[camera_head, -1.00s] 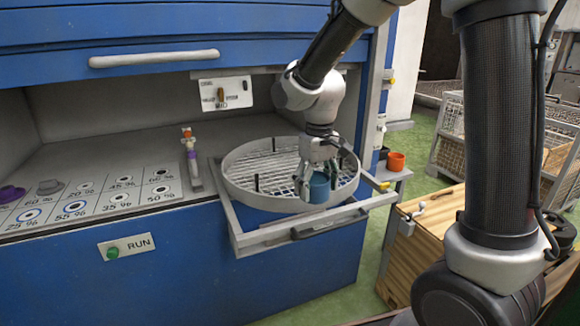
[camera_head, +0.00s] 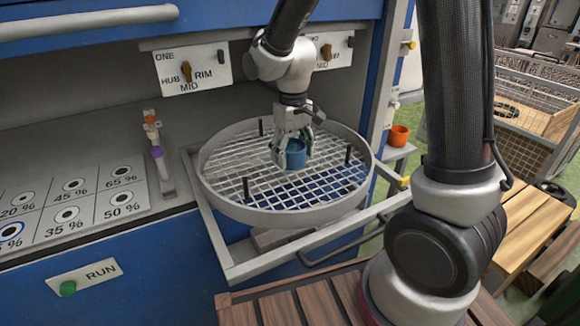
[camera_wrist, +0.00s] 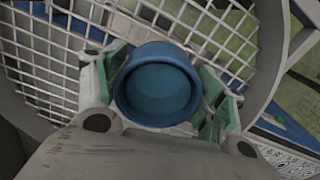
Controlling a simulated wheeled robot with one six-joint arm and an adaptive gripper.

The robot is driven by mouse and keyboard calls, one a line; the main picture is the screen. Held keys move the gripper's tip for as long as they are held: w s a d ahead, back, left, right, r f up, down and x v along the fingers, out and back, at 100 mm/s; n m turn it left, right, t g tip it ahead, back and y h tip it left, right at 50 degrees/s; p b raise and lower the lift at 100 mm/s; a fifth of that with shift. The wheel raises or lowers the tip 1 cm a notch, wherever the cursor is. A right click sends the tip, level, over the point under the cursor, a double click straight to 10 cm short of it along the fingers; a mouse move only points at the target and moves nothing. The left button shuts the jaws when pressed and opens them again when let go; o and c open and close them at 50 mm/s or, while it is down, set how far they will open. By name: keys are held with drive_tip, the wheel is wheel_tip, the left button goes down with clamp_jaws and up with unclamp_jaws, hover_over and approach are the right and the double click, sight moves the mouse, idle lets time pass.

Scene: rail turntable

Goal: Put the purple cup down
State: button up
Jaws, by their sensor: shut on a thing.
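My gripper (camera_head: 292,133) is shut on a blue cup (camera_head: 296,154), with a finger on each side of it. The cup is upright over the middle of a round grey mesh tray (camera_head: 219,203). I cannot tell whether its base touches the mesh. In the wrist view the blue cup (camera_wrist: 157,88) sits between the green-padded fingers, open top facing the camera, and looks empty. The tray's grid and rim (camera_wrist: 269,55) show behind it. No purple cup shows in the views of now; a small purple part (camera_head: 157,152) sits on an upright stand left of the tray.
Short posts stand up from the tray. An orange cup (camera_head: 399,135) stands on a ledge at the right. A counter marked with percentages (camera_head: 77,208) lies left, above a RUN button (camera_head: 68,288). A dial panel (camera_head: 193,68) is behind. Wooden slats (camera_head: 330,303) lie in front.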

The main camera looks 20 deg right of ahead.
sight(293, 182)
drive_tip(key=shift+f, duration=3.1)
drive_tip(key=shift+f, duration=0.15)
drive_tip(key=o, duration=1.1)
wheel_tip(293, 182, up, 12)
drive_tip(key=shift+f, duration=0.15)
drive_tip(key=shift+s+d+r, duration=0.15)
drive_tip(key=shift+r, duration=0.4)
drive_tip(key=s+d+r+m+t, duration=0.1)
drive_tip(key=s+d+r, duration=0.2)
drive_tip(key=s+d, duration=0.2)
drive_tip(key=s+d+r+m+t, duration=0.1)
drive_tip(key=s+d+r, duration=0.2)
drive_tip(key=s+d, duration=0.2)
drive_tip(key=s+d+r+m+t, duration=0.2)
drive_tip(key=s+d+r, duration=0.2)
drive_tip(key=s, duration=0.5)
drive_tip(key=shift+s+d+r, duration=0.1)
drive_tip(key=shift+s+d, duration=0.2)
drive_tip(key=shift+d, duration=0.5)
